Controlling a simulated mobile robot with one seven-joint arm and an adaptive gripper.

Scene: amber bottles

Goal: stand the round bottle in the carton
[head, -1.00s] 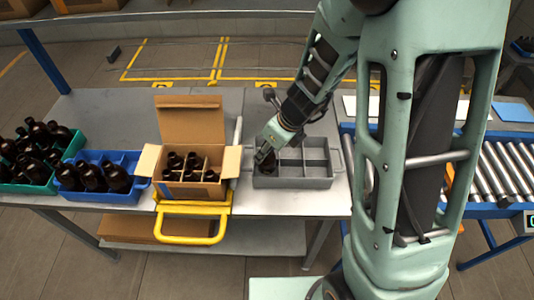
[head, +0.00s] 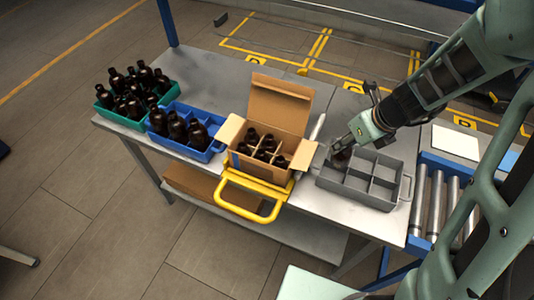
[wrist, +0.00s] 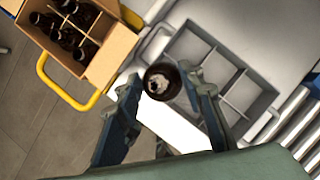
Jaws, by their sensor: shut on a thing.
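My gripper (head: 345,146) is shut on a dark amber round bottle (head: 342,158) at the left end of the grey divided crate. In the wrist view the bottle (wrist: 162,80) shows end-on between the fingertips (wrist: 164,92), with a pale patch in its middle. The bottle's lower part is hidden in the head view. The brown carton (head: 288,111) stands open to the left of my gripper, its tall back flap raised. Several dark bottles (head: 268,143) stand in its divided cells. I cannot tell which cell is free.
The grey crate (head: 366,194) has bare cells. A yellow tubular handle or frame (head: 250,214) sits before the carton. Blue (head: 213,152) and green (head: 120,121) crates of bottles stand further left. A roller conveyor (head: 435,210) lies right.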

